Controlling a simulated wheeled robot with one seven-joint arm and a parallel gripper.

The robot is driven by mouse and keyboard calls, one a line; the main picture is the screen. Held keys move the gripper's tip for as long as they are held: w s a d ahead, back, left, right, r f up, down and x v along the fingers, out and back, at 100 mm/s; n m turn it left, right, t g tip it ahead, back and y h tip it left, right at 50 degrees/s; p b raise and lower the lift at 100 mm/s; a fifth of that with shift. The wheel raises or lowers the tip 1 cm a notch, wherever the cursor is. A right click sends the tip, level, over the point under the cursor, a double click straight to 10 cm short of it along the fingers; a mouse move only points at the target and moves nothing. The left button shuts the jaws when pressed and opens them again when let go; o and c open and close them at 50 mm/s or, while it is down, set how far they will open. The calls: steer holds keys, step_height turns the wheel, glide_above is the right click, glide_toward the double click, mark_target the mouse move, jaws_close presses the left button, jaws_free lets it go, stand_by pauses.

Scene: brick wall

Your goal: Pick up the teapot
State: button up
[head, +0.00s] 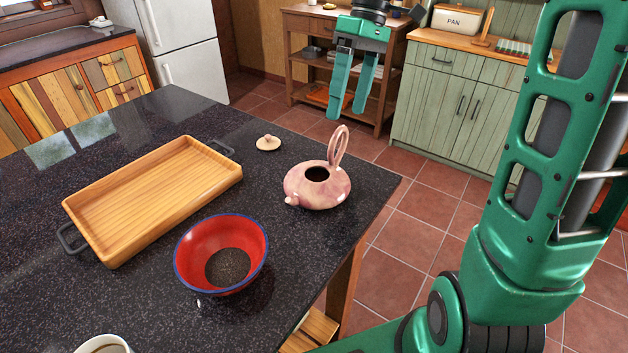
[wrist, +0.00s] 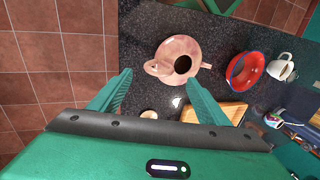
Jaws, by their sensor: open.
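A pink marbled teapot (head: 317,187) stands upright on the dark speckled counter (head: 330,232) near its right edge. Its tall loop handle points to the back right, its short spout to the front left, and its top is open. A round pinkish lid (head: 268,143) with a small knob lies apart on the counter behind it. My gripper (head: 347,115) is open and empty, above and behind the teapot in the head view. In the wrist view the teapot (wrist: 180,60) lies beyond the open fingers (wrist: 158,88), not between them.
A wooden tray (head: 85,238) with dark handles lies to the left of the teapot. A red bowl with a blue rim (head: 250,232) stands in front of it. A white cup (head: 104,344) is at the front edge of the head view. Green cabinets (head: 440,108) stand beyond the tiled floor.

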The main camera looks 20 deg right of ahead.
mark_target(343, 126)
steer(key=shift+x, duration=3.15)
steer(key=shift+w, duration=0.15)
steer(key=c, duration=1.7)
steer(key=shift+c, duration=0.2)
steer(key=shift+r, duration=0.15)
